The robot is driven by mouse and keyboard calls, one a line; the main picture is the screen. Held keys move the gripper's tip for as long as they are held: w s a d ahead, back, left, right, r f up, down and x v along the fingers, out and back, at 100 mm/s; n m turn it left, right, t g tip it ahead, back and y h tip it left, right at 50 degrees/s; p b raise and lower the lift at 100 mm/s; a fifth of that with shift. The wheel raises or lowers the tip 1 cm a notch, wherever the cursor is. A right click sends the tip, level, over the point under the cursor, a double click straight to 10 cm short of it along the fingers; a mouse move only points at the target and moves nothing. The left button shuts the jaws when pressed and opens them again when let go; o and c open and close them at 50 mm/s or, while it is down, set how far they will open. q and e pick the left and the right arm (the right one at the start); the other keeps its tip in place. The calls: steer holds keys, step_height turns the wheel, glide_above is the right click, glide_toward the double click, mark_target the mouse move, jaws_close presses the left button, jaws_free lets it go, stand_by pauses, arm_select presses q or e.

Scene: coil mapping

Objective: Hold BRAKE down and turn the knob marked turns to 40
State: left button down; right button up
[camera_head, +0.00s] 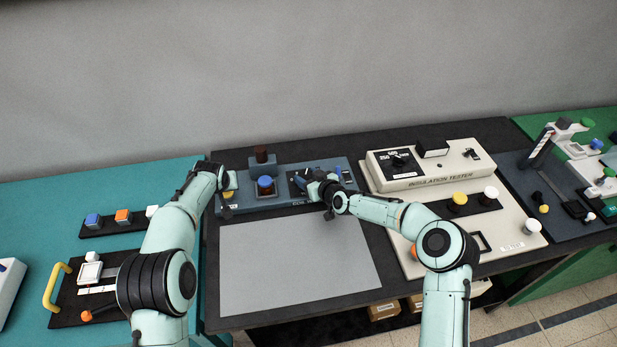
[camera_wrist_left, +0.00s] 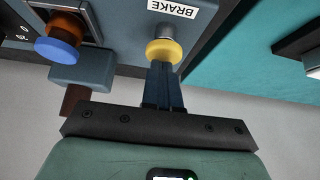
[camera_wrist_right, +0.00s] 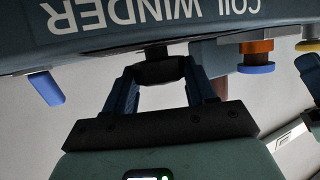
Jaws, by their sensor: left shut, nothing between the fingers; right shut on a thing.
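The blue-grey coil winder (camera_head: 290,205) stands at the back of the dark table. In the left wrist view, a yellow button (camera_wrist_left: 164,51) sits beside the BRAKE label (camera_wrist_left: 174,8). My left gripper (camera_wrist_left: 163,70) is shut and empty, its fingertips at the button's face, seemingly touching; how far the button is pressed I cannot tell. In the right wrist view, my right gripper (camera_wrist_right: 161,76) is shut on a black knob (camera_wrist_right: 161,70) on the winder's face. The knob's scale and turns marking are hidden; in the head view my right gripper (camera_head: 311,185) covers it.
A blue-capped knob (camera_head: 265,184) and a brown post (camera_head: 262,154) stand between my grippers. A blue part (camera_head: 339,171) is just right of my right gripper. The cream insulation tester (camera_head: 425,165) stands to the right. A bare grey mat (camera_head: 295,265) lies in front.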

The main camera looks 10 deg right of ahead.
arm_select(q)
steer(key=shift+f, duration=0.1)
arm_select(e)
steer(key=shift+s+a, duration=0.1)
steer(key=shift+a, duration=0.1)
arm_select(q)
steer(key=shift+a, duration=0.1)
arm_select(e)
steer(key=o, duration=1)
steer(key=shift+o, duration=0.2)
steer(key=shift+d, duration=0.1)
steer(key=v, duration=1.2)
steer(key=shift+d, duration=0.1)
arm_select(q)
step_height(320, 180, up, 8)
